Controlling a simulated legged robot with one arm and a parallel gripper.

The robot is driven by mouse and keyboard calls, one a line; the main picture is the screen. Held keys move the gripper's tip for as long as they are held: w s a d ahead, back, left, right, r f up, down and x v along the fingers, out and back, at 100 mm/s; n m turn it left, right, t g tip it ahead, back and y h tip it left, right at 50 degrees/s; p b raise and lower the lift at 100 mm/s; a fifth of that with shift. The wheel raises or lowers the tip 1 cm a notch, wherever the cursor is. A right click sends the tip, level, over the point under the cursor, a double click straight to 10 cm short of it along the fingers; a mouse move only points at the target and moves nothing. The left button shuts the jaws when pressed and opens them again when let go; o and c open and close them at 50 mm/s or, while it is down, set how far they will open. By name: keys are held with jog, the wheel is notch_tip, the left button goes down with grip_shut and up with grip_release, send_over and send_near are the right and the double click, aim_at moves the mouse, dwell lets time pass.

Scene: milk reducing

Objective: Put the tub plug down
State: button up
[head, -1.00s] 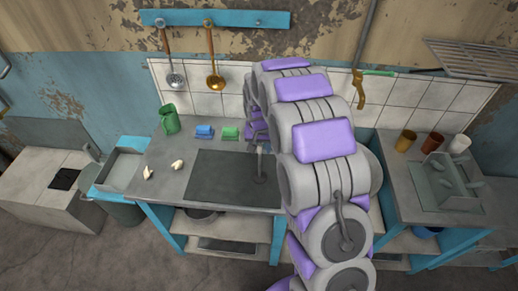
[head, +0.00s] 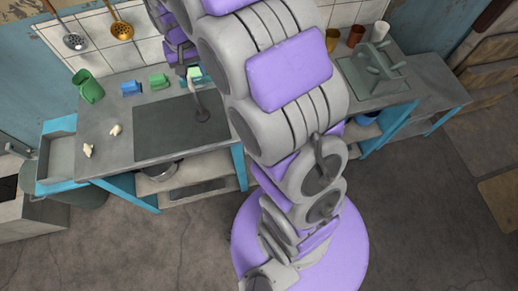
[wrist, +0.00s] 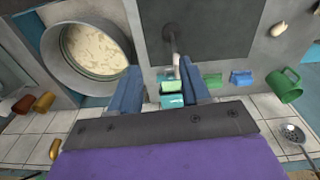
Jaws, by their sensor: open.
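My gripper (wrist: 162,82) is open, with its two blue fingers apart. It hangs over the back part of the counter (head: 110,125); in the head view only part of it shows behind my arm. Between and beyond the fingers lie a green block and a teal block (wrist: 172,101), apart from the fingers as far as I can tell.
A round metal tub (wrist: 128,50) of pale, lumpy milk stands beside the gripper. A blue block (head: 131,88), a green block (head: 158,81) and a green mug (head: 89,86) are at the counter's back. Two pale lumps (head: 88,150) lie at left. Ladles (head: 74,41) hang on the wall.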

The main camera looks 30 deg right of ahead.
jog(key=s+r+n+g, duration=0.1)
jog(key=s+r, duration=0.1)
jog(key=s, duration=1.5)
jog(key=s+r+n+g, duration=0.1)
jog(key=s+r+n, duration=0.1)
jog(key=s, duration=1.5)
jog(key=shift+s+r+g, duration=0.3)
jog(key=shift+r, duration=0.1)
